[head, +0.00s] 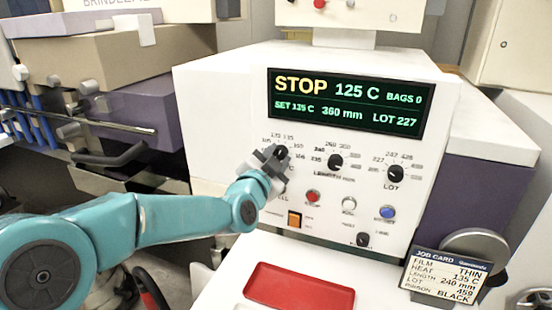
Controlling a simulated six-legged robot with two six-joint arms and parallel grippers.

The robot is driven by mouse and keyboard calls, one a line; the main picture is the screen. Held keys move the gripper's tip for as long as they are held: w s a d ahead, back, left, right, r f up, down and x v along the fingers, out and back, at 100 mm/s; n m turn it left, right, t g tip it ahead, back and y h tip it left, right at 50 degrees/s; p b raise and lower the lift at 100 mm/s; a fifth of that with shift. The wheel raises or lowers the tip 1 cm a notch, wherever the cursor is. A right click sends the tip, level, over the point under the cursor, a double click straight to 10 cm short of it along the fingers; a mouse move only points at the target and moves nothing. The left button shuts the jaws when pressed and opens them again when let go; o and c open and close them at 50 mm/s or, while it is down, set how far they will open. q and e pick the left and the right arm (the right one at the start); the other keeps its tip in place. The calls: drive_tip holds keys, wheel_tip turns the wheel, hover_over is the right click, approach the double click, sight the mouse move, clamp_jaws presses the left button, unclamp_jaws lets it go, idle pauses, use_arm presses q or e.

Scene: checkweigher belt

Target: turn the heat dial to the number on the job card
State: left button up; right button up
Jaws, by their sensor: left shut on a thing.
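The job card (447,277) leans at the lower right and reads film THIN, heat 135 C, length 240 mm. The heat dial (281,152) is a black knob on the white front panel, left of the length dial. My left gripper (278,158) is shut on the heat dial, and its fingers hide part of the knob and its scale. The dial's exact pointing cannot be made out. The display (345,103) reads STOP, 125 C and 360 mm; its small SET figure is hard to read surely. My right gripper is not in view.
The length dial (335,162) and lot dial (396,174) sit to the right. Below are a red button (313,196), a white button (349,203), a blue button (387,212) and an orange switch (295,219). A red tray (299,288) lies in front.

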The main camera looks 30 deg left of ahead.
use_arm(q)
drive_tip(key=o, duration=1)
drive_tip(key=shift+o, duration=0.2)
drive_tip(key=b+v, duration=0.2)
drive_tip(key=v, duration=1.4)
drive_tip(key=shift+s, duration=0.25)
drive_tip(key=shift+f, duration=0.1)
